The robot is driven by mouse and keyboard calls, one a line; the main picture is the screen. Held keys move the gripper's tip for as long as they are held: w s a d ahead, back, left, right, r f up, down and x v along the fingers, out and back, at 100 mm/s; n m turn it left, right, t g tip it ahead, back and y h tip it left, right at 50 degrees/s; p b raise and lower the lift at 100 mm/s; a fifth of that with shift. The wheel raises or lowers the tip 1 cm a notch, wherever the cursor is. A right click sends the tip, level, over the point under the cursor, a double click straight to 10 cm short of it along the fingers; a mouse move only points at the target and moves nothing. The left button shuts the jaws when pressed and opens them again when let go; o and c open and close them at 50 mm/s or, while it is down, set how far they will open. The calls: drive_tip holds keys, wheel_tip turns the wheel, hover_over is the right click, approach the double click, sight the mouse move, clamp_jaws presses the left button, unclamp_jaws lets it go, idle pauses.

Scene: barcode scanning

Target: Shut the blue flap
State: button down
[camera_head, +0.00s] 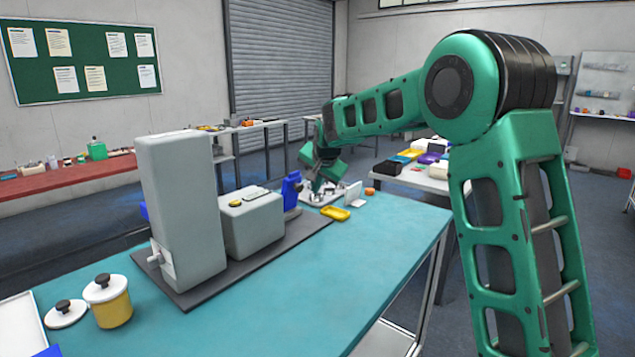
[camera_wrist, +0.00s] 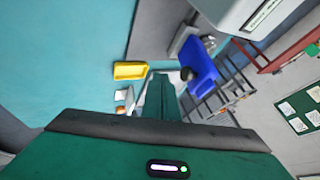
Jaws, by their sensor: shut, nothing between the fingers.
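The blue flap (camera_head: 291,190) stands at the right end of a low grey machine (camera_head: 252,222) on the teal table. In the wrist view the blue flap (camera_wrist: 203,66) shows as a blue panel with a dark round knob (camera_wrist: 187,74) at its near edge. I cannot tell how far open it is. My gripper (camera_head: 316,186) is just right of the flap in the head view, pointing down. In the wrist view my gripper (camera_wrist: 160,85) has its fingers together and empty, close beside the knob; contact is not clear.
A yellow tray (camera_head: 336,213) lies at the table's right edge, near a white tray (camera_head: 322,195) with small items. A tall grey machine (camera_head: 180,205) stands left on the same dark base (camera_head: 205,290). A yellow jar (camera_head: 108,303) is front left. The table's front right is clear.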

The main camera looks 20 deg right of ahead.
drive_tip(key=shift+w+a+f, duration=0.3)
drive_tip(key=shift+w+a, duration=0.05)
drive_tip(key=shift+w, duration=0.55)
drive_tip(key=shift+w+a+f, duration=0.25)
drive_tip(key=shift+w+a, duration=0.1)
drive_tip(key=shift+w, duration=0.5)
drive_tip(key=shift+w+a+f, duration=0.3)
drive_tip(key=shift+w+a, duration=0.05)
drive_tip(key=shift+w, duration=0.55)
drive_tip(key=shift+d, duration=0.1)
